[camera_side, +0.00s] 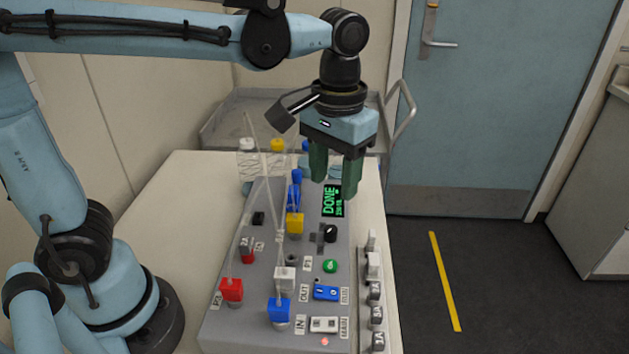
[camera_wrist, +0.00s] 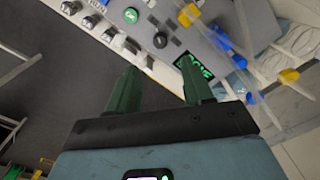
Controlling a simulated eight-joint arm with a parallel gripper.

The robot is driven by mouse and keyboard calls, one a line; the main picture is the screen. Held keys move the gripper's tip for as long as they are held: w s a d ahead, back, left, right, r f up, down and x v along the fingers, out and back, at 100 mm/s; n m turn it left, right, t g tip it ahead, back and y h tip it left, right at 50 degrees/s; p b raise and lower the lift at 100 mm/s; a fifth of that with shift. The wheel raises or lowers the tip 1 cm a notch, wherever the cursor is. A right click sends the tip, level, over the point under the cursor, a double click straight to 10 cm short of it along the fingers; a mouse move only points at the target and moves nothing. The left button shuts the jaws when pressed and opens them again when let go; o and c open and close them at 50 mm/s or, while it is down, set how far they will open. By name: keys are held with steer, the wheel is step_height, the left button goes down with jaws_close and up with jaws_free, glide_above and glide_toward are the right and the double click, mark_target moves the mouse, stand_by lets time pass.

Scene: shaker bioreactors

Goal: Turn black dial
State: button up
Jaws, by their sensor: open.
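The black dial (camera_side: 331,233) sits on the grey control panel (camera_side: 262,325), between the green display (camera_side: 332,201) and a green button (camera_side: 330,266). My gripper (camera_side: 336,180) is open and empty, with its two green fingers pointing down above the far part of the panel near the display. It is apart from the dial. In the wrist view, the black dial (camera_wrist: 160,40) shows beyond my spread fingertips (camera_wrist: 160,72), and the display (camera_wrist: 192,75) is partly hidden by the right finger. The display reads DONE.
Red, blue, yellow and white fittings with thin tubing fill the panel's left side, including a yellow block (camera_side: 295,223) and a blue block (camera_side: 279,310). Floor is clear at right.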

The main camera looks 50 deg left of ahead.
steer(key=shift+r, duration=0.9)
steer(key=s+a+f+t, duration=0.1)
steer(key=a+f+t, duration=0.1)
steer(key=a, duration=0.1)
steer(key=s+a+f+m+t, duration=0.1)
steer(key=a+f+t, duration=0.1)
steer(key=a, duration=0.1)
steer(key=s+a+f+t, duration=0.2)
steer(key=a+t, duration=0.1)
steer(key=a, duration=0.1)
steer(key=shift+f, duration=0.1)
steer(key=shift+w, duration=0.1)
steer(key=shift+c, duration=0.3)
